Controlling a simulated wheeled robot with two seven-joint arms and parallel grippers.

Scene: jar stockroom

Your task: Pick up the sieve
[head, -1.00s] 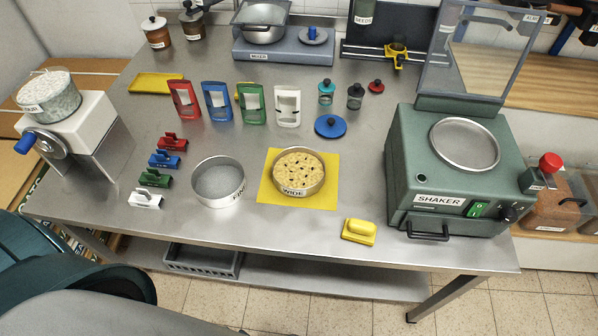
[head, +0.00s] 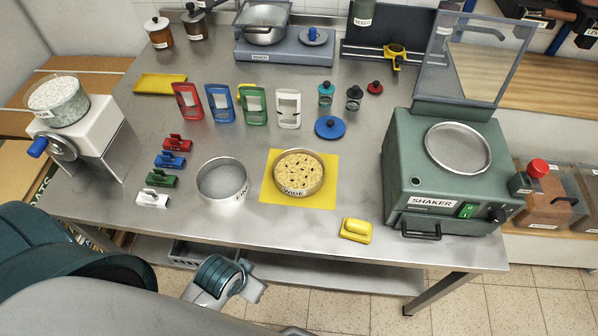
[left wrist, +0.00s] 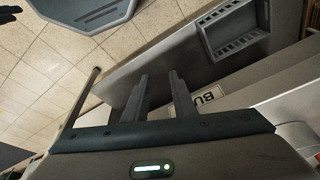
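Two round metal sieves stand on the steel table. The empty one (head: 222,181) is on the bare tabletop, its rim label partly readable as FINE. The other, marked WIDE (head: 299,192), sits on a yellow mat (head: 325,200) and holds a pale, speckled filling. In the left wrist view my left gripper (left wrist: 158,80) is open and empty, its two fingers apart, low beside the table. A teal and silver part of my arm shows in front of the table edge in the head view, apart from both sieves. My right gripper is not in view.
A green shaker machine (head: 440,180) stands at the right, with a yellow block (head: 356,230) near it. Small coloured handled blocks (head: 163,180) stand left of the empty sieve. A grey crate (left wrist: 237,35) is below the tabletop.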

